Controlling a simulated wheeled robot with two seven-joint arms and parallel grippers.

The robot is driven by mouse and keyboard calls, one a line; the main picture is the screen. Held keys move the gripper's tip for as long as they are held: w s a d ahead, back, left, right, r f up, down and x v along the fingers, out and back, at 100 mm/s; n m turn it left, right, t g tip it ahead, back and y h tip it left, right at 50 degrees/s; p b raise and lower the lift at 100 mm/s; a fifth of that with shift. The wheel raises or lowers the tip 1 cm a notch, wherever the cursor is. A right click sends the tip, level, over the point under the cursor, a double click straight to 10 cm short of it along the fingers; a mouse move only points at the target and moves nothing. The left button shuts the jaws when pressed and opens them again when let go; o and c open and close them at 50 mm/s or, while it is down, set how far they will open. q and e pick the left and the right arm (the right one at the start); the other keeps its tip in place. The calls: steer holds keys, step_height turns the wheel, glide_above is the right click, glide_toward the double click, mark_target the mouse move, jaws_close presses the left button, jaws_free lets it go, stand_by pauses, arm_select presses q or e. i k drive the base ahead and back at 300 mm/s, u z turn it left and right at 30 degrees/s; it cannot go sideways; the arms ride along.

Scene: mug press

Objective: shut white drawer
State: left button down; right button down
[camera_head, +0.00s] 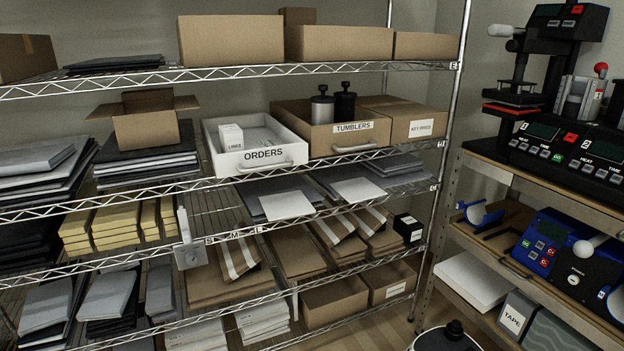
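The white drawer (289,158), an open-topped bin labelled ORDERS, sits on the second shelf from the top. A pale bar handle is on its front, and its front is close to the shelf's front edge. Its inside shows from above, with a small white box (231,137) labelled LINERS at the left and flat pale items beside it. I cannot tell exactly how far the drawer is pulled out. Neither of my grippers is in view, and nothing touches the drawer's handle.
A grey bracket (189,255) is on the shelf below. A press bench (540,190) stands at the right.

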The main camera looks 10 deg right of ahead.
mark_target(291, 151)
steer(key=z, duration=0.25)
steer(key=k, duration=0.4)
steer(key=u, duration=1.35)
steer(key=i, duration=0.8)
steer(key=z, duration=0.45)
steer(key=i, duration=0.7)
steer(key=z, duration=0.8)
